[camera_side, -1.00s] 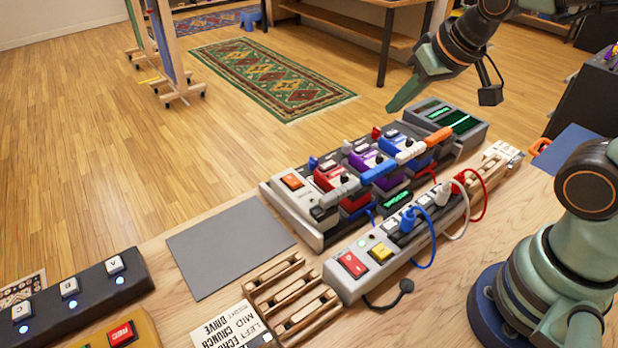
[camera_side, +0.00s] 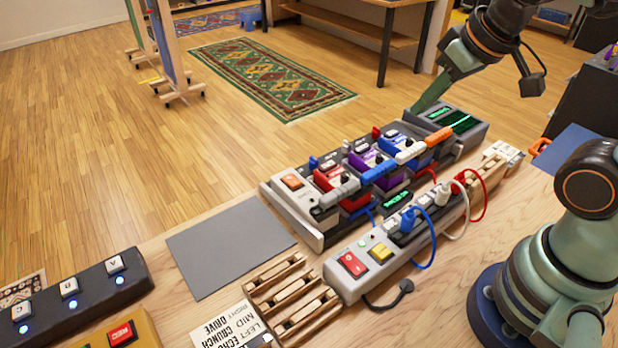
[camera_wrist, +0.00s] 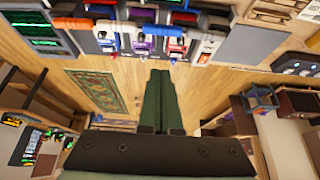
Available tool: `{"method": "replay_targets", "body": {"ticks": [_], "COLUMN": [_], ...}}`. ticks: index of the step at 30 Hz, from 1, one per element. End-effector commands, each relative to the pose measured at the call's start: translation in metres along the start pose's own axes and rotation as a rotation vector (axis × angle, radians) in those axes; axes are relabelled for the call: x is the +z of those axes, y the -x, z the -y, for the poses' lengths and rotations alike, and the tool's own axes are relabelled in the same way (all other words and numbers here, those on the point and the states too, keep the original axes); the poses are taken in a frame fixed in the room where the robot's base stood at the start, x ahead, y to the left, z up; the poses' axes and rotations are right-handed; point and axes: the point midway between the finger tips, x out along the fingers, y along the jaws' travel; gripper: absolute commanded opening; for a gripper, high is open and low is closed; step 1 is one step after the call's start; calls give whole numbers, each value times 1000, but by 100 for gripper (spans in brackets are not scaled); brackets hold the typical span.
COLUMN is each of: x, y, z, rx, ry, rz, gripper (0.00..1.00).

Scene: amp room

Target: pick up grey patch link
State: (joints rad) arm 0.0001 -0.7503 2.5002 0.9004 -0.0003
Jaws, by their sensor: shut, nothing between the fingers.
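The grey patch link (camera_side: 340,192) lies across the front of the pedal row, at the left end of a line of links. It reaches from the white pedal to the red pedal. The blue link (camera_side: 380,172), the white link (camera_side: 410,152) and the orange link (camera_side: 439,135) follow to its right. My gripper (camera_side: 416,109) is shut and empty, above and behind the right end of the pedals, near the green-screen unit, well away from the grey link. In the wrist view, its closed fingers (camera_wrist: 160,78) point toward the pedal row at the top.
A power strip (camera_side: 352,265) with blue, white and red cables stands in front of the pedals. A wooden rack (camera_side: 290,297) and a bare grey mat (camera_side: 228,243) lie to the left. The green-screen unit (camera_side: 465,125) stands at the right end.

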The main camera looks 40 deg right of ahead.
Motion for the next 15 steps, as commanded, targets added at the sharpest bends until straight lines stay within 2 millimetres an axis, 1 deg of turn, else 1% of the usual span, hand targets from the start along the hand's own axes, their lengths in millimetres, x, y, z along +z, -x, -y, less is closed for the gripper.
{"method": "replay_targets", "body": {"ticks": [7,8,9,11,12,15], "x": [0,0,0,0,0,0], "y": [0,0,0,0,0,0], "z": [0,0,0,0,0,0], "rx": [0,0,0,0,0,0], "ry": [0,0,0,0,0,0], "rz": [0,0,0,0,0,0], "gripper": [0,8,23,46,60,60]}}
